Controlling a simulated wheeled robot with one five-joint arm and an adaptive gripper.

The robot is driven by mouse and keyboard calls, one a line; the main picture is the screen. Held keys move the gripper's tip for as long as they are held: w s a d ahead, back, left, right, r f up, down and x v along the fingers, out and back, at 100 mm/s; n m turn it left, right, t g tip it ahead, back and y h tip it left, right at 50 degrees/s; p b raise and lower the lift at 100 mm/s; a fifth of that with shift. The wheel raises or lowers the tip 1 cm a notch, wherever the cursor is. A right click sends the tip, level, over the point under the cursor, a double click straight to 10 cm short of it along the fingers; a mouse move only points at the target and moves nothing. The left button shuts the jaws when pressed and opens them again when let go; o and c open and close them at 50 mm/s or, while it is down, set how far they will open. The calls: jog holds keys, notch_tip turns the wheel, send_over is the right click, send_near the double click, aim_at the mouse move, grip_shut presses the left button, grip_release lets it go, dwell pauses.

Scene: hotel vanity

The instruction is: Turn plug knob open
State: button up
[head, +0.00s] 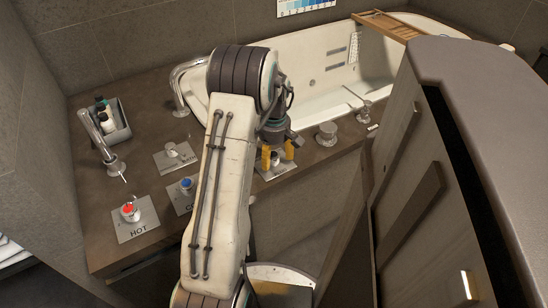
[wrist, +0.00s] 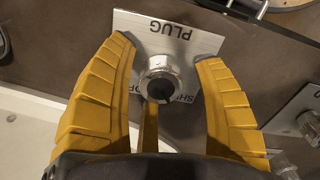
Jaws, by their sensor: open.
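The plug knob (wrist: 160,82) is a round metal knob with a dark centre. It sits on a light metal plate (wrist: 190,32) marked PLUG. Part of a second word, beginning with "SH", shows beside the knob. My gripper (wrist: 165,51) is open, with one yellow finger on each side of the knob and a gap on both sides. In the head view my gripper (head: 278,154) is over the counter's front part, with the knob (head: 275,160) partly hidden between the fingers. I cannot tell the knob's setting.
Left on the counter (head: 150,105) are the red HOT knob (head: 129,211), the blue-topped knob (head: 186,184), another knob plate (head: 175,158), a faucet (head: 97,137) and a bottle tray (head: 119,132). A chrome knob (head: 326,133) stands to the right. The bathtub (head: 315,60) lies behind.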

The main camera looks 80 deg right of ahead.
jog(key=shift+o, duration=0.2)
jog(key=shift+f, duration=0.1)
jog(key=c, duration=1.2)
